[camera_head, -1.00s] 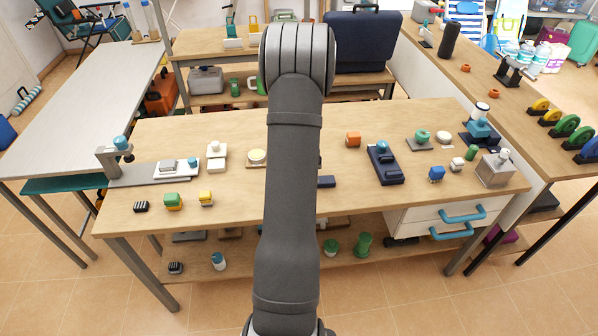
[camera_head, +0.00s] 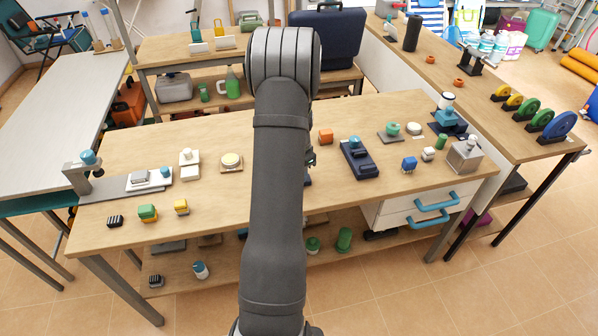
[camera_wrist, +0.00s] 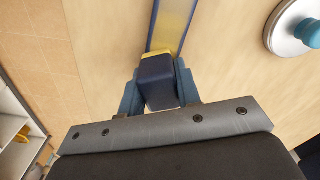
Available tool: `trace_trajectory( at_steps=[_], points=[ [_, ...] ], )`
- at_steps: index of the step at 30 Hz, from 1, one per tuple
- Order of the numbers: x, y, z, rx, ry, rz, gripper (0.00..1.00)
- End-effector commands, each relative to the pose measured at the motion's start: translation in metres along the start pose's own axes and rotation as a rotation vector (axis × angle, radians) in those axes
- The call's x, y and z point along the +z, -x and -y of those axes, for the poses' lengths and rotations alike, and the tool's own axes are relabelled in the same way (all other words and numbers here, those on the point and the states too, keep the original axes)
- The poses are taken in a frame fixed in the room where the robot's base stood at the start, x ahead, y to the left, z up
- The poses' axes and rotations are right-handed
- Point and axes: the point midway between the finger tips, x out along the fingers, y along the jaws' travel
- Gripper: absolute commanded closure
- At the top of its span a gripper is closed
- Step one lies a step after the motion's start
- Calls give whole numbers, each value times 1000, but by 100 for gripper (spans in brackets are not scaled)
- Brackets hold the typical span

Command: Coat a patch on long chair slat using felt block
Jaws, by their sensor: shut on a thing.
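My gripper (camera_wrist: 159,92) is shut on the felt block (camera_wrist: 157,72) in the wrist view, with one blue finger on each side of it. The block is dark navy with a yellow band at its far end. Just past it a long slat (camera_wrist: 173,28) with a yellow face and grey-blue edges runs to the top of the view. The block's end overlaps the slat's near part in the picture; I cannot tell whether they touch. In the head view my arm hides the slat, the block and nearly all of the gripper.
A white disc with a teal knob (camera_wrist: 285,30) lies right of the slat. The bench's front edge is close by.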

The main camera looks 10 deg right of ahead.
Motion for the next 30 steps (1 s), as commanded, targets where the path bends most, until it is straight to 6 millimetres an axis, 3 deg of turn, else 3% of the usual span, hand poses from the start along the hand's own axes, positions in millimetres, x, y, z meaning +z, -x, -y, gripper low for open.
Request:
trace_trajectory(
  at_steps=[30],
  points=[
    [77, 5, 41, -2, -1, -1, 88]
  ],
)
